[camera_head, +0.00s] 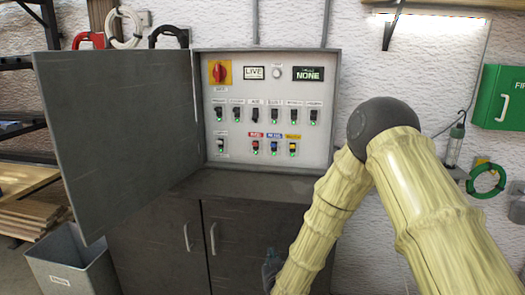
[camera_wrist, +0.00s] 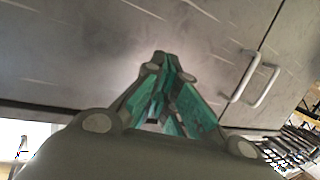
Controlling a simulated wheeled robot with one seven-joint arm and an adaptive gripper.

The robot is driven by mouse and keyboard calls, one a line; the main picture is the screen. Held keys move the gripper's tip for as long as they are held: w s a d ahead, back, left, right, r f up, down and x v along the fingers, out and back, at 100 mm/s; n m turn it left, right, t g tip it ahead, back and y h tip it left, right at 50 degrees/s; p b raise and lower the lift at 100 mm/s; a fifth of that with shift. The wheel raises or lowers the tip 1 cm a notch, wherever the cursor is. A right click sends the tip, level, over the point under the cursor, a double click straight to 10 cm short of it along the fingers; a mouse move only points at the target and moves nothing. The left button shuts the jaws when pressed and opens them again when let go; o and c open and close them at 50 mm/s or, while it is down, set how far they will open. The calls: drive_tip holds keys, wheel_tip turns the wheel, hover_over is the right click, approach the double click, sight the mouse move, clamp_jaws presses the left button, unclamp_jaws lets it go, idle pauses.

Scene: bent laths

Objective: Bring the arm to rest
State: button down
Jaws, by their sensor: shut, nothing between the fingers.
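My gripper (camera_wrist: 162,62) shows in the wrist view, with green inner finger faces. Its fingertips meet and nothing is between them. Behind it is the dark front of a cabinet (camera_wrist: 60,55) with two pale door handles (camera_wrist: 245,78) to the right. In the head view my arm, covered in pale bamboo-like sleeves with a dark elbow joint, bends downward at the right.
An open control panel (camera_head: 265,110) with switches stands above the cabinet (camera_head: 255,240); its door (camera_head: 115,135) swings out left. A grey bin (camera_head: 75,265) and stacked boards (camera_head: 30,205) are at left. A green first-aid box (camera_head: 500,97) and coiled green hose (camera_head: 487,181) hang at right.

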drive_tip(key=s+d+f+g, duration=0.4)
drive_tip(key=s+d+f, duration=0.1)
drive_tip(key=s+f, duration=0.5)
drive_tip(key=s+d+f+g, duration=0.3)
drive_tip(key=s+d+f, duration=0.2)
drive_tip(key=s+f, duration=0.5)
drive_tip(key=s+d+f+g, duration=0.2)
drive_tip(key=s+d, duration=0.1)
drive_tip(key=s, duration=0.7)
drive_tip(key=s+d+f+m+g+h, duration=0.1)
drive_tip(key=s+d+f+g, duration=0.1)
drive_tip(key=s, duration=0.7)
drive_tip(key=s+d+f+m+g, duration=0.1)
drive_tip(key=s+d+f+g, duration=0.2)
drive_tip(key=s, duration=0.7)
drive_tip(key=shift+s+d+g, duration=0.35)
drive_tip(key=shift+d+g, duration=0.25)
drive_tip(key=shift+d, duration=0.15)
